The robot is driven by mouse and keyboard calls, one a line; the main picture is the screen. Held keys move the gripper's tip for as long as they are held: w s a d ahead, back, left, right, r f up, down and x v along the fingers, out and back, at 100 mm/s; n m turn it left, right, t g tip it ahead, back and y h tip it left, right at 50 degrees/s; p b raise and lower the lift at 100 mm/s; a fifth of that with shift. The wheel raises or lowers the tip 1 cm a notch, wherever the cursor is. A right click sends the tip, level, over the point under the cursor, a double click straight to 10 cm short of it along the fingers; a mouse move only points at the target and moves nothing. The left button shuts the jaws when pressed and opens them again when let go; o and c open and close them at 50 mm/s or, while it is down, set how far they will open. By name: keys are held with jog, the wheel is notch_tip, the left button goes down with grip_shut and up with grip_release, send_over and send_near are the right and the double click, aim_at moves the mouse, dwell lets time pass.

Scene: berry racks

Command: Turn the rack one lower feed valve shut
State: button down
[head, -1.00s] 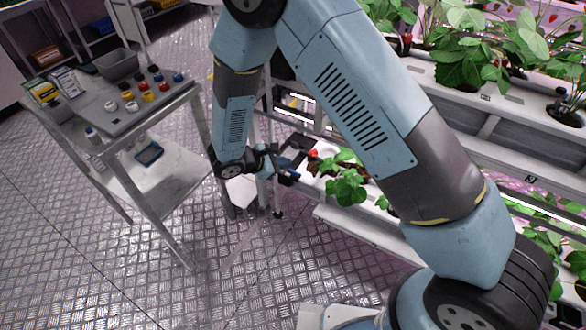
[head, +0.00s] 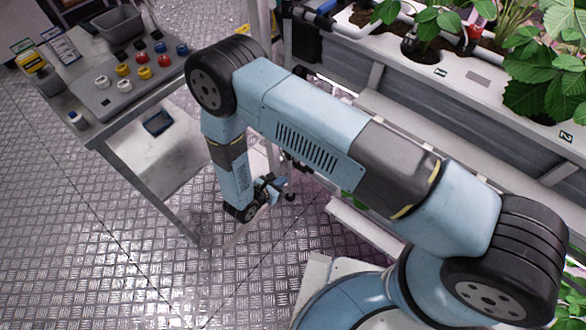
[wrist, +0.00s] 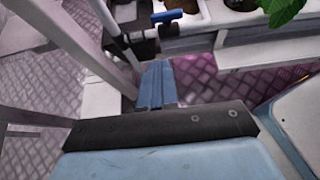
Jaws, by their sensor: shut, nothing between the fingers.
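A valve with a blue lever (wrist: 167,15) shows at the top of the wrist view, on a dark body (wrist: 145,46) at the end of the lower trough. The lever lies nearly level across the picture; I cannot tell whether the valve is open or shut. My gripper (wrist: 156,82) is shut and empty, its blue fingers pointing toward the valve, apart from it and below it in the picture. In the head view my gripper (head: 279,188) hangs low beside the rack end; my arm hides most of the lower trough and the blue lever there.
A grey trolley (head: 110,125) with coloured caps and a bin (head: 119,24) stands at the left. A white rack post (wrist: 75,50) rises close to my gripper's left. Metal floor (head: 120,250) is open.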

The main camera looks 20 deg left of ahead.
jog(key=w+r+x, duration=0.1)
jog(key=r+x, duration=0.1)
jog(key=x, duration=1)
jog(key=shift+w+d+f, duration=0.2)
jog(key=shift+w+d, duration=0.1)
jog(key=shift+d, duration=0.2)
